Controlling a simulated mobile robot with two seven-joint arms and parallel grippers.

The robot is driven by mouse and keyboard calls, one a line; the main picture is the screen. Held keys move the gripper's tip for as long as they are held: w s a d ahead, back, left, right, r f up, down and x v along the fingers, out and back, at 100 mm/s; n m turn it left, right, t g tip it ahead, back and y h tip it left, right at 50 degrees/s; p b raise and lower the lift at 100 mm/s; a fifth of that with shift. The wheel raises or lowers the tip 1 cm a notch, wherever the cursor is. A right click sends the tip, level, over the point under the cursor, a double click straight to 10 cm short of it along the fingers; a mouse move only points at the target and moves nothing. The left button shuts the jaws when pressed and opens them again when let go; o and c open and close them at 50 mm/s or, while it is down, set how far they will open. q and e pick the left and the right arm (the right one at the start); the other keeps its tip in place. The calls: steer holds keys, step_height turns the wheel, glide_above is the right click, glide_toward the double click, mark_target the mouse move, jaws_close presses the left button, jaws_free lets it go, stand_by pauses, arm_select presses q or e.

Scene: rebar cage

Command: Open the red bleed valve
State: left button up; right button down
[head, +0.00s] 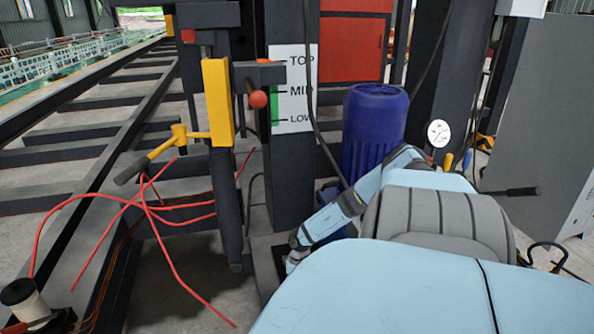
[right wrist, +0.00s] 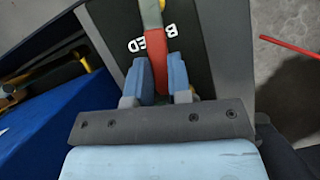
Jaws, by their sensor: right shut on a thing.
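The red bleed valve handle (right wrist: 156,50) shows in the right wrist view, in front of a dark plate (right wrist: 205,40) with white lettering that reads partly as "BLEED". My right gripper (right wrist: 159,68) has its two blue fingers on either side of the red handle and is shut on it. In the head view my right arm reaches down beside the blue cylinder, and its gripper (head: 292,262) is small and low by the dark post. The valve is hidden there. My left gripper is not in view.
A blue cylinder (head: 374,130) stands right of the post with the TOP/MID/LOW gauge label (head: 294,100). A yellow-handled lever (head: 150,155) and an orange-red ball knob (head: 258,100) are left of it. Red wires (head: 165,250) hang loose over the frame. A round gauge (head: 438,133) is at right.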

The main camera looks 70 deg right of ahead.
steer(key=shift+w+n, duration=0.3)
steer(key=shift+n, duration=0.1)
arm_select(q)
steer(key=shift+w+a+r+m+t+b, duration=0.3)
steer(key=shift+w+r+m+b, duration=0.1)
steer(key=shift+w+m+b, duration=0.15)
arm_select(e)
steer(key=shift+w+a+n+g+h, duration=0.3)
steer(key=shift+w+n, duration=0.05)
steer(key=shift+n, duration=0.45)
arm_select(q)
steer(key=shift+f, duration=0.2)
arm_select(e)
steer(key=c, duration=1)
jaws_free()
steer(key=shift+c, duration=0.2)
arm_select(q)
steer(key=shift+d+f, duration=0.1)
arm_select(e)
steer(key=shift+r, duration=0.1)
